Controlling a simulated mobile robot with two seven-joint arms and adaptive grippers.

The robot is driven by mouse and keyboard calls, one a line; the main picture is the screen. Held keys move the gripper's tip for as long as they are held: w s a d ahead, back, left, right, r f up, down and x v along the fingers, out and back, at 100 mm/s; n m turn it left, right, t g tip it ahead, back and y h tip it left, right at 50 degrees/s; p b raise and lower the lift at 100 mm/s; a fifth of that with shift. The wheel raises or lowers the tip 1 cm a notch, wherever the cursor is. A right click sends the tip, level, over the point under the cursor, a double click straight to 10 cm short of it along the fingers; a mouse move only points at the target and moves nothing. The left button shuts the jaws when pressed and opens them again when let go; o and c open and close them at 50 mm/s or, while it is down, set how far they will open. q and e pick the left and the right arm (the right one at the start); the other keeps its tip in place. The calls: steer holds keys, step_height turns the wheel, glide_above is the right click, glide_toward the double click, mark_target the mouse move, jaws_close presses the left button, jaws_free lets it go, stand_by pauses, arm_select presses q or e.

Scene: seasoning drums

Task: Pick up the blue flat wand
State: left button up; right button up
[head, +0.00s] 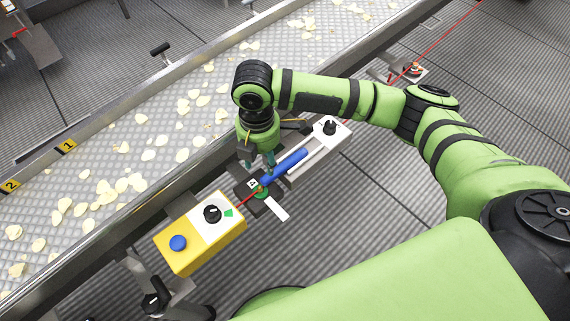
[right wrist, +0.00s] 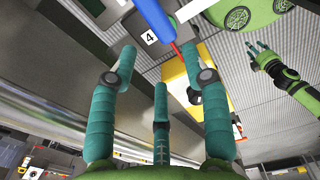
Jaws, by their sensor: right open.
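The blue wand (head: 290,164) lies slanted along a white and grey holder beside the conveyor in the head view. Its near end is by a black block with a small number tag. My right gripper (head: 257,164) points down at the wand's near end, fingers open. In the right wrist view, the blue wand (right wrist: 152,18) shows at the top, beyond the open fingertips of my right gripper (right wrist: 165,62), with nothing between the fingers.
A yellow and white control box (head: 200,234) with a blue button and black knob stands near the wand. A red cord runs past it. The metal conveyor (head: 120,155) carries pale chips. A white box with a black knob (head: 330,128) sits at the far end.

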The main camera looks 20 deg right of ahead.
mark_target(285, 166)
steer(key=shift+w+d+f, duration=0.1)
steer(key=shift+d, duration=0.1)
steer(key=f, duration=0.2)
steer(key=f+p, duration=0.1)
steer(key=f, duration=0.1)
steer(key=d+f, duration=0.1)
steer(key=f, duration=0.1)
steer(key=shift+f, duration=0.35)
steer(key=c, duration=0.9)
